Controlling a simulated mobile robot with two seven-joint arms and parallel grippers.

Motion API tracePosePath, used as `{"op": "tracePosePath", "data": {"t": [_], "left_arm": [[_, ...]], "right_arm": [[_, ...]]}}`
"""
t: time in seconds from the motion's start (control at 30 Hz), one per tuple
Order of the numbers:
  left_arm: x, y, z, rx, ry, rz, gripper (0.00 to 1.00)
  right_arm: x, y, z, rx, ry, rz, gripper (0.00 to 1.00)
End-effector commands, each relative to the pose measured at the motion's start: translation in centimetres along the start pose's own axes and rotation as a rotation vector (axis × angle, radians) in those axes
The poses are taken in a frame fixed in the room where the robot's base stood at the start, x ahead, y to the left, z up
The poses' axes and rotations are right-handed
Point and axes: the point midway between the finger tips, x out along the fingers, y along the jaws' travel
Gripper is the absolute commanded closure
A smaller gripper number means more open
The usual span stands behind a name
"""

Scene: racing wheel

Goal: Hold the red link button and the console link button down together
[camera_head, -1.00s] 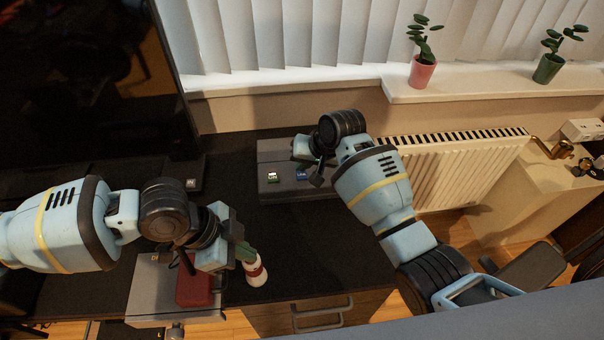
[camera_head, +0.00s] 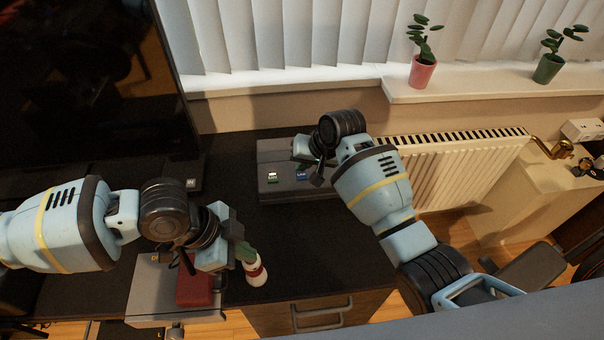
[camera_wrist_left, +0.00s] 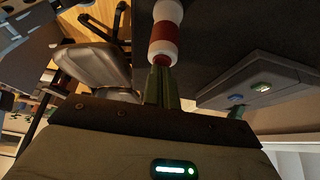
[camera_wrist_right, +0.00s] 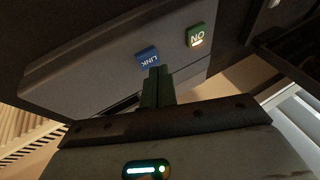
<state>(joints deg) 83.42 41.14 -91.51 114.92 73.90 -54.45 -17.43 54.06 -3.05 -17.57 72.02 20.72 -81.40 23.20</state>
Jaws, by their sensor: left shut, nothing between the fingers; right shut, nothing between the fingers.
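The console link button (camera_wrist_right: 148,57) is blue and marked LINK, on a grey console (camera_head: 270,152); it also shows in the head view (camera_head: 301,175). My right gripper (camera_wrist_right: 155,72) is shut, its fingertips at the button's edge; I cannot tell whether they touch it. My left gripper (camera_wrist_left: 163,72) is shut, its tips beside a red-and-white cylinder (camera_wrist_left: 166,30), which also shows in the head view (camera_head: 256,272). I cannot tell whether they touch. A red block (camera_head: 194,290) sits on a grey panel below my left wrist. No red link button can be made out for sure.
A green ON button (camera_wrist_right: 196,36) sits beside LINK on the console. A dark screen (camera_head: 90,80) stands at the left. The dark desktop (camera_head: 310,235) between the grippers is clear. A radiator (camera_head: 430,170) and potted plants are to the right.

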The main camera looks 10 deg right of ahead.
Motion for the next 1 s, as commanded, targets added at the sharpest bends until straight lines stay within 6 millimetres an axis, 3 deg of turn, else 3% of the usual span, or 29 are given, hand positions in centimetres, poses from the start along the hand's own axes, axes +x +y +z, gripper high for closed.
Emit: {"op": "tracePosePath", "data": {"t": [1.0], "left_arm": [[0.03, 0.02, 0.04, 0.000, -0.001, 0.001, 1.00]], "right_arm": [[0.73, 0.29, 0.26, 0.000, -0.001, 0.000, 1.00]]}}
